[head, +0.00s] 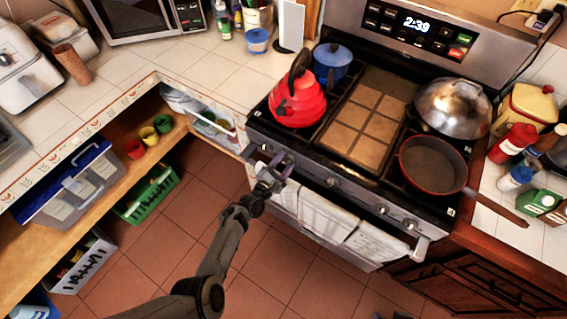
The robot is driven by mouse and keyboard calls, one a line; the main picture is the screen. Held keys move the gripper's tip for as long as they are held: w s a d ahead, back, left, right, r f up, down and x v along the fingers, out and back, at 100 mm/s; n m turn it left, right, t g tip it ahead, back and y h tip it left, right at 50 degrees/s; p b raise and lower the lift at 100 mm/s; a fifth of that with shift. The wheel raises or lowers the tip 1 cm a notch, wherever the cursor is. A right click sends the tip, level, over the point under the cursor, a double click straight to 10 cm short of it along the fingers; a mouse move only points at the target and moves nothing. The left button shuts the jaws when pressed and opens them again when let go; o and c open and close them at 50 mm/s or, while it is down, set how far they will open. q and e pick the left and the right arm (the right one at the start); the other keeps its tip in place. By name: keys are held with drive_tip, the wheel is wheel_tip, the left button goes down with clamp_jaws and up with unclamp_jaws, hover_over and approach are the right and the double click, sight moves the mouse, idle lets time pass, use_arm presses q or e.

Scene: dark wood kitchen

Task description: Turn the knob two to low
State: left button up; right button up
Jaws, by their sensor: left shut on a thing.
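The stove (310,178) has a row of knobs along its front panel. My left gripper (275,164) is at the left end of that panel, shut on a stove knob. The fingers cover much of the two leftmost knobs, so I cannot tell the held knob's exact angle. A middle knob (333,182) and two right-hand knobs (383,210) (410,223) are uncovered. My right gripper is not in view.
A red kettle (298,102), a blue pot (332,62), a domed silver lid (453,105) and a red-rimmed pan (432,165) stand on the stove. Towels (325,215) hang on the oven handle below the knobs. The tiled floor (270,270) is clear.

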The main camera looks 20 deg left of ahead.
use_arm(q)
drive_tip(key=o, duration=1)
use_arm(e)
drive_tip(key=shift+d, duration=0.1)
use_arm(q)
drive_tip(key=shift+o, duration=0.2)
drive_tip(key=shift+s, duration=0.2)
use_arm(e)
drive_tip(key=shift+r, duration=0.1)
